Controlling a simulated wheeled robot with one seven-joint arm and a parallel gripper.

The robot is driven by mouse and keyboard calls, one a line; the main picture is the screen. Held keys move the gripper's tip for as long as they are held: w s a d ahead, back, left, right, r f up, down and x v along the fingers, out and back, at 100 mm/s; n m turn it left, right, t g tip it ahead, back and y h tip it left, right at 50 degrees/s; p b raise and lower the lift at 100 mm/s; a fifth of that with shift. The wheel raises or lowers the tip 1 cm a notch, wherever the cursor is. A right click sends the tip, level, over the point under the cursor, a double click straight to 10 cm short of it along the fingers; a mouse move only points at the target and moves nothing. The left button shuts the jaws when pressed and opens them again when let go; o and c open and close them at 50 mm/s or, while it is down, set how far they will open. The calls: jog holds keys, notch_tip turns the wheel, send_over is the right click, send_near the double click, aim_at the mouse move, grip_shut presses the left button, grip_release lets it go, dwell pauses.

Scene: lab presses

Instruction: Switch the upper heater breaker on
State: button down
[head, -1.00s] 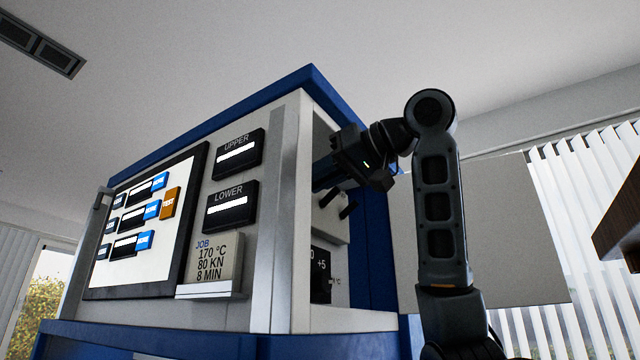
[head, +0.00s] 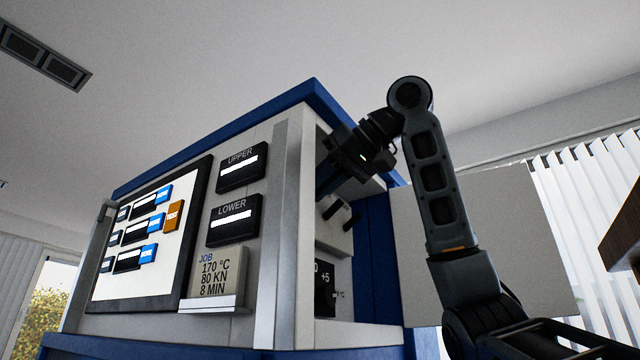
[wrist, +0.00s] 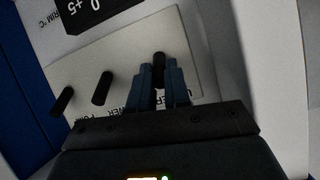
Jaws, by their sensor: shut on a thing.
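A pale breaker panel (wrist: 130,62) inside the cabinet's side opening carries three black levers in the wrist view. Two free levers, one at the left (wrist: 62,101) and one in the middle (wrist: 102,88), stick out to the left of my gripper (wrist: 162,76). My gripper is shut on the third lever (wrist: 158,60), the rightmost in that view, whose end shows between the blue fingers. The printed labels below are partly covered by my gripper; one reads as UPPER. In the head view my gripper (head: 325,184) reaches into the opening and hides the held lever.
The cabinet's front has a screen (head: 140,235), the UPPER display (head: 241,168), the LOWER display (head: 234,221) and a job card (head: 215,275). The frame post (head: 282,230) edges the opening. A black +5 display (head: 325,282) sits below the levers.

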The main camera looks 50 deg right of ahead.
jog(key=c, duration=1.1)
grip_release()
jog(key=shift+w, duration=0.1)
jog(key=b+v, duration=0.2)
jog(key=v, duration=0.5)
jog(key=shift+s+r, duration=0.15)
jog(key=shift+s, duration=0.25)
